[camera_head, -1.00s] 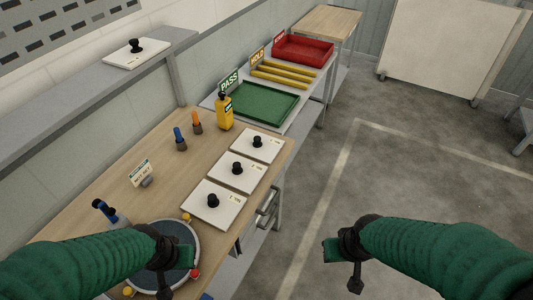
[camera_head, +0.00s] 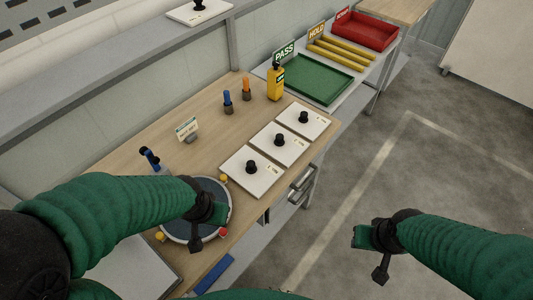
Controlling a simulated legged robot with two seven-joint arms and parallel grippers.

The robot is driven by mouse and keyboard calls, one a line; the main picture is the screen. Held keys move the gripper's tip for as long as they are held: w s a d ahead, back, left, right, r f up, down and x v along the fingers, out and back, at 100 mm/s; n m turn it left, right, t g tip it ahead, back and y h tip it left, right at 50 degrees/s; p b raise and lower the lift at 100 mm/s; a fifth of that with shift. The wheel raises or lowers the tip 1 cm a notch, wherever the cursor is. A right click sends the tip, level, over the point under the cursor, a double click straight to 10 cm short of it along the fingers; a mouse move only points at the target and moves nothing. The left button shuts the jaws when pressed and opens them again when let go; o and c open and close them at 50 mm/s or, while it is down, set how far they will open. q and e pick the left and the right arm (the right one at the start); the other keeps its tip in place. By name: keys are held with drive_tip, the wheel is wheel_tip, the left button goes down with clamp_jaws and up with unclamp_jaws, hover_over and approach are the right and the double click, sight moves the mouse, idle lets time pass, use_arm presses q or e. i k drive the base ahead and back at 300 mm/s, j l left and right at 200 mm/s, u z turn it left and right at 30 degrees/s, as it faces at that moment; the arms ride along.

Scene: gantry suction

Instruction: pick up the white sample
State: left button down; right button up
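Three white square samples with black knobs lie in a row on the wooden bench: a near one (camera_head: 243,181), a middle one (camera_head: 270,153) and a far one (camera_head: 312,127). Another white plate with a black knob (camera_head: 188,14) lies on the grey shelf at the top. My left gripper (camera_head: 212,215) is over the round dark plate (camera_head: 182,228), left of and nearer than the near sample, touching none of the samples. My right gripper (camera_head: 372,250) hangs over the floor, right of the bench, with nothing visible in it. The finger openings are too unclear to judge.
A yellow bottle (camera_head: 275,84), blue and orange tools (camera_head: 229,103) and a small sign (camera_head: 187,128) stand on the bench. Beyond are a green PASS tray (camera_head: 345,91), yellow HOLD bars (camera_head: 330,53) and a red tray (camera_head: 388,33). Floor at right is clear.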

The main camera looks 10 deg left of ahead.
sight(252, 171)
drive_tip(key=u, duration=0.45)
drive_tip(key=l+u, duration=0.15)
drive_tip(key=u, duration=0.25)
drive_tip(key=i+l+u, duration=0.1)
drive_tip(key=u, duration=0.35)
drive_tip(key=l+u, duration=0.1)
drive_tip(key=u, duration=0.35)
drive_tip(key=l+u, duration=0.1)
drive_tip(key=u, duration=0.3)
drive_tip(key=l+u, duration=0.2)
drive_tip(key=l, duration=0.15)
drive_tip(key=k+l+u, duration=0.25)
drive_tip(key=l+u, duration=0.2)
drive_tip(key=l, duration=0.2)
drive_tip(key=k+l+u, duration=0.25)
drive_tip(key=k+l, duration=0.1)
drive_tip(key=l, duration=0.35)
